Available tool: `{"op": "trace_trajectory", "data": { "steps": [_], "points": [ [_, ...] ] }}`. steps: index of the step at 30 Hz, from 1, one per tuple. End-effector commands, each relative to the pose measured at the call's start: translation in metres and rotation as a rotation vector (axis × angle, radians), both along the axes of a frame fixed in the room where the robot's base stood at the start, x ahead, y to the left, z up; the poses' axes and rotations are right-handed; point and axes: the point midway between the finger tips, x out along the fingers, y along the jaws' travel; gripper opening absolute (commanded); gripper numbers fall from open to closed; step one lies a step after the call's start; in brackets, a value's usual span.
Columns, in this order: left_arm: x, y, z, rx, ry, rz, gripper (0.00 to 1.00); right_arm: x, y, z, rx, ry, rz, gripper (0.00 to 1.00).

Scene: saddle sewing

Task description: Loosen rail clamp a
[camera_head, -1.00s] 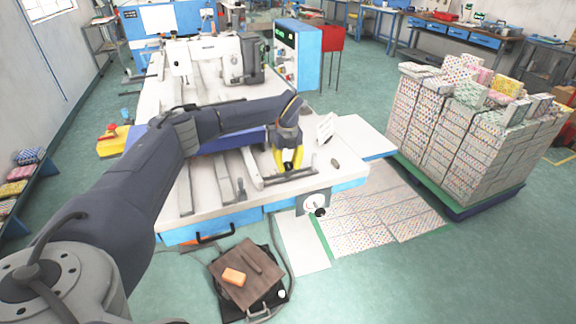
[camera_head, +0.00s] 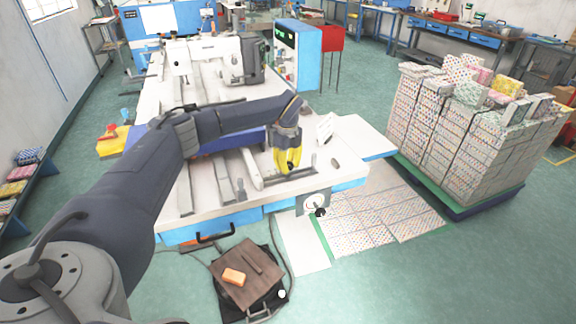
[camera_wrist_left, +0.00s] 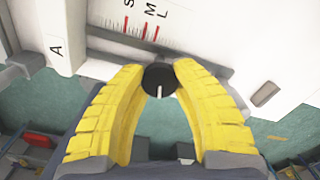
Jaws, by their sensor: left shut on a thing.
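My left gripper (camera_head: 289,170) reaches over the front right of the white table. In the left wrist view its yellow fingers (camera_wrist_left: 160,75) are shut on a round black knob (camera_wrist_left: 159,80) with a white line on its face. The knob sits at a dark grey rail or bar (camera_wrist_left: 110,66) near the table's front edge. A white block marked "A" (camera_wrist_left: 57,48) stands left of the knob. A scale with red marks and the letters S, M and L (camera_wrist_left: 146,22) lies beyond it. My right gripper is not in view.
A white sewing machine (camera_head: 212,58) stands at the back of the table (camera_head: 215,215). Long rails (camera_head: 224,178) lie left of my gripper. A pallet of patterned stacks (camera_head: 465,125) stands at the right.

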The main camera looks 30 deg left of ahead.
Motion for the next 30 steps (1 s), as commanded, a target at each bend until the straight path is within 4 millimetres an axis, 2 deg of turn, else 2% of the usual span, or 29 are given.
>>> {"op": "trace_trajectory", "data": {
  "steps": [9, 10, 17, 25, 30],
  "points": [
    [0.002, 0.003, 0.002, 0.004, -0.007, 0.003, 0.00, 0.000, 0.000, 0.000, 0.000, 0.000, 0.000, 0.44],
    [0.002, 0.003, 0.002, 0.004, -0.007, 0.003, 0.31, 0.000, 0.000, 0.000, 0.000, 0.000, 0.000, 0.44],
    [0.001, 0.002, 0.001, 0.002, -0.004, 0.002, 0.57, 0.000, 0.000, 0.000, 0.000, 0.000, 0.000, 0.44],
    [0.000, 0.001, 0.001, 0.002, -0.001, 0.001, 0.59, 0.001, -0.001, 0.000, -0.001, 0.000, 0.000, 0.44],
    [0.001, 0.001, 0.013, 0.001, -0.003, 0.001, 0.59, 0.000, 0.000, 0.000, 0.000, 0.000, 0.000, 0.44]
  ]
}}
